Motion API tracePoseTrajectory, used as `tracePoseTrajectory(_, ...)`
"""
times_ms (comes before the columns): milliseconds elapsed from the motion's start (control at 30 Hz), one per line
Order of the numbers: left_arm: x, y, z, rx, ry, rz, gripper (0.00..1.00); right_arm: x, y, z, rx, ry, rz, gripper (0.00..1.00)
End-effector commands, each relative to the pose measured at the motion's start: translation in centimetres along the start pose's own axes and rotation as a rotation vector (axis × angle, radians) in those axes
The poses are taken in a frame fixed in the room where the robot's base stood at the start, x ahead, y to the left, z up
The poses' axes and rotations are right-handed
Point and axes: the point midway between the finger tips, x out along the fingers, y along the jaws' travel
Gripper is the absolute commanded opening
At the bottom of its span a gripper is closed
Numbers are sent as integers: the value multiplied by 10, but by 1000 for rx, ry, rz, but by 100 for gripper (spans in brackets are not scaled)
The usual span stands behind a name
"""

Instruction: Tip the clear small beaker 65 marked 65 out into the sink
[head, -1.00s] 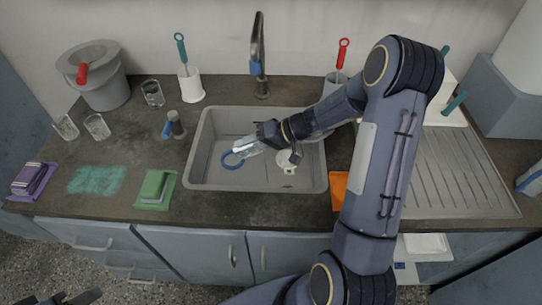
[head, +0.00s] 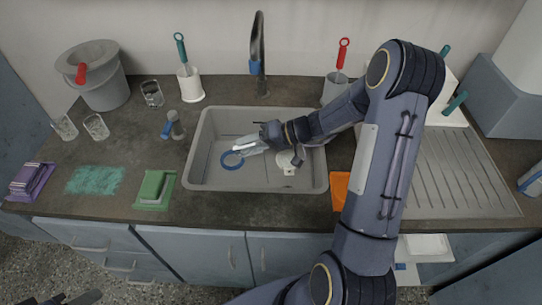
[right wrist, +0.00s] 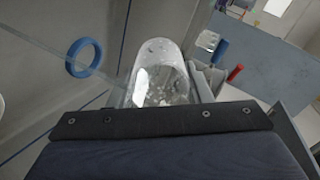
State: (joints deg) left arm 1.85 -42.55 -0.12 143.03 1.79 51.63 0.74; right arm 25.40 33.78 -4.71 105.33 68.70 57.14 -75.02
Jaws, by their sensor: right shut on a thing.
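My right gripper (head: 262,140) is over the sink (head: 196,150), shut on a clear small beaker (head: 248,147). The beaker lies steeply tilted, pointing to the left in the head view. In the right wrist view the clear beaker (right wrist: 160,75) shows beyond the gripper's dark edge, with bright specks in or through its glass. Its mark is not readable, and I cannot tell whether liquid is left in it. A dark part of my left gripper (head: 80,297) shows at the bottom left corner; its jaws are not clear.
A blue ring (head: 231,160) and a white drain piece (head: 288,162) lie in the sink basin. The faucet (head: 258,50) stands behind it. Several clear glasses, including one glass (head: 152,94), stand at left.

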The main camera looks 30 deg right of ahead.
Motion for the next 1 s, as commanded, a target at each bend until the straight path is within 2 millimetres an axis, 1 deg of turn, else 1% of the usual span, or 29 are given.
tracePoseTrajectory(833, 3, -1, 1, 0, 0, 0, 41, -3, -2, -1, -1, 37, -88, 17)
tracePoseTrajectory(1000, 10, -4, 5, 0, 0, 0, 41, -4, 0, 0, -1, 44, -104, 17)
